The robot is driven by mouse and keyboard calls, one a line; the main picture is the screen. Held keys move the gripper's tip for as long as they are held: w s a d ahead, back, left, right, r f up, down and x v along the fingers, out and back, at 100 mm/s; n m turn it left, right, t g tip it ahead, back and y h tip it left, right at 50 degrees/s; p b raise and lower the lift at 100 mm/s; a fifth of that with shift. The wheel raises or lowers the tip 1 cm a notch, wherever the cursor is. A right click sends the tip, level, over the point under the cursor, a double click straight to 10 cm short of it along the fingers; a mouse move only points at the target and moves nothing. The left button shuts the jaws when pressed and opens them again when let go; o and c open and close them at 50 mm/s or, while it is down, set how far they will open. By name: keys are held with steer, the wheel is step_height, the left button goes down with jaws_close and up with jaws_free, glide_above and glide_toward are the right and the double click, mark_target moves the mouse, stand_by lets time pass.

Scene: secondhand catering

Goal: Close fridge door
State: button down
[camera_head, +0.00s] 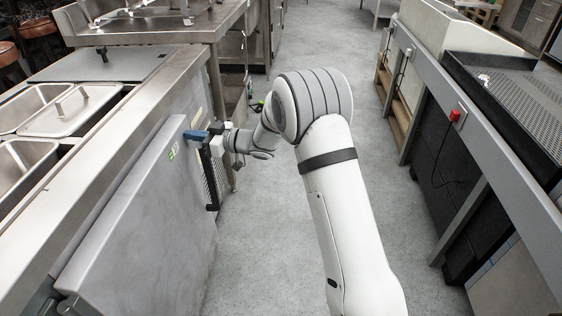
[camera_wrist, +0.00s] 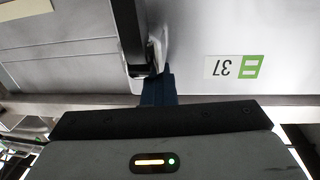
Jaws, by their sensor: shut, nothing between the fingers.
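The fridge door (camera_head: 145,200) is a grey metal panel on the front of the counter at the left in the head view. It stands out a little from the cabinet, seemingly ajar. A green and white label lies near its far upper corner. The door face also fills the upper right of the wrist view (camera_wrist: 215,30), with the label showing "37" upside down. My gripper (camera_head: 192,135) is shut and empty, its blue fingertips at the door's far upper corner. In the wrist view the blue fingertips (camera_wrist: 158,88) lie by the door's dark edge; contact is unclear.
The steel counter (camera_head: 100,165) with sunken pans (camera_head: 75,110) runs above the door. A steel table (camera_head: 165,30) stands beyond it. Another bench with a red switch (camera_head: 456,115) lines the right side. The grey floor (camera_head: 265,240) between them is clear.

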steer(key=shift+s+a+r, duration=0.3)
steer(key=shift+a+r, duration=0.05)
steer(key=shift+a, duration=0.3)
steer(key=w+d+p+v, duration=0.1)
steer(key=w+p+v, duration=0.2)
steer(key=v, duration=1.2)
steer(key=w+d+r+m+t+h+p, duration=0.3)
steer(key=d+r+m+t+h+p, duration=0.35)
steer(key=r, duration=0.75)
steer(key=s+d+r+m+h+p, duration=0.3)
steer(key=s+d+r+h+p, duration=0.3)
steer(key=d+h, duration=0.4)
steer(key=s+d+r+m+g+h+p, duration=0.1)
steer(key=s+d+r+m+g+p, duration=0.15)
steer(key=s, duration=0.35)
steer(key=s+d+r+m+g+h+p, duration=0.1)
steer(key=s+d+r+p, duration=0.25)
steer(key=s, duration=0.25)
steer(key=s+a+r+g+p, duration=0.1)
steer(key=s+g+p, duration=0.1)
steer(key=s, duration=0.7)
steer(key=s+a+r+m+g+y+p, duration=0.1)
steer(key=s+g+p, duration=0.1)
steer(key=s, duration=0.7)
steer(key=shift+s+r+m+g+p, duration=0.2)
steer(key=shift+r+m+g+p, duration=0.15)
steer(key=shift+g, duration=0.45)
